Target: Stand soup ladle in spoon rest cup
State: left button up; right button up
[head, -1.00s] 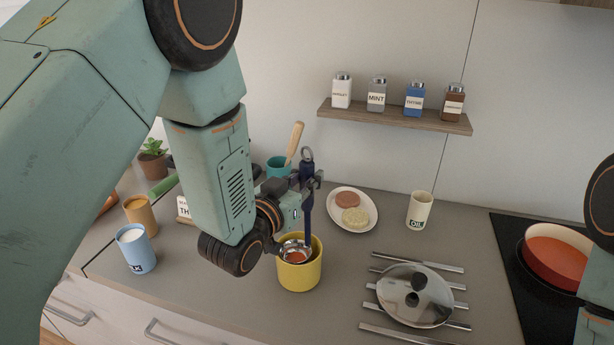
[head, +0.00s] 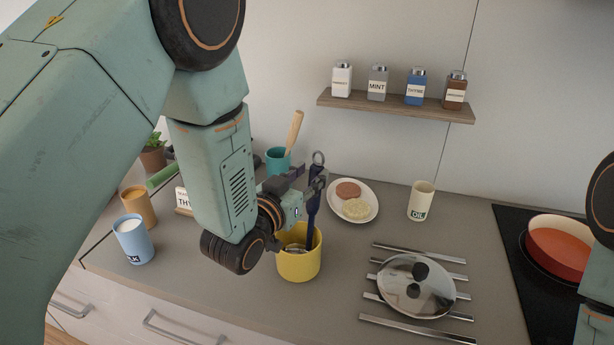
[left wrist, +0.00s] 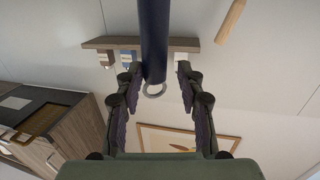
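The soup ladle has a dark blue handle (head: 312,200) with a metal ring at its top. Its metal bowl is down inside the yellow cup (head: 298,265), mostly hidden by the rim and my wrist. The ladle stands nearly upright, leaning slightly right. My left gripper (head: 315,182) is at the upper handle. In the left wrist view the handle (left wrist: 153,40) runs between the fingers, with a gap showing on the right side, so the gripper looks open around it. My right gripper is out of view.
A teal cup (head: 278,160) with a wooden-handled tool stands behind. A plate (head: 367,210), an oil cup (head: 421,201), a pot lid (head: 415,287) on metal bars and a red pan (head: 560,250) lie to the right. Blue (head: 134,241) and orange (head: 138,207) cups stand left. A jar shelf (head: 395,107) hangs behind.

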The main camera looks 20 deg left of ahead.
pick_arm(q)
jog(key=shift+o, duration=0.6)
jog(key=shift+w+a, duration=0.1)
jog(key=shift+s+r, duration=0.1)
jog(key=shift+s, duration=0.3)
jog(key=f+v, duration=0.1)
jog(key=v, duration=1)
jog(key=shift+s+a+r, duration=0.15)
jog(key=shift+s+r, duration=0.05)
jog(key=shift+r, duration=0.15)
jog(key=shift+s+r, duration=0.1)
jog(key=shift+s, duration=0.05)
jog(key=shift+w, duration=0.2)
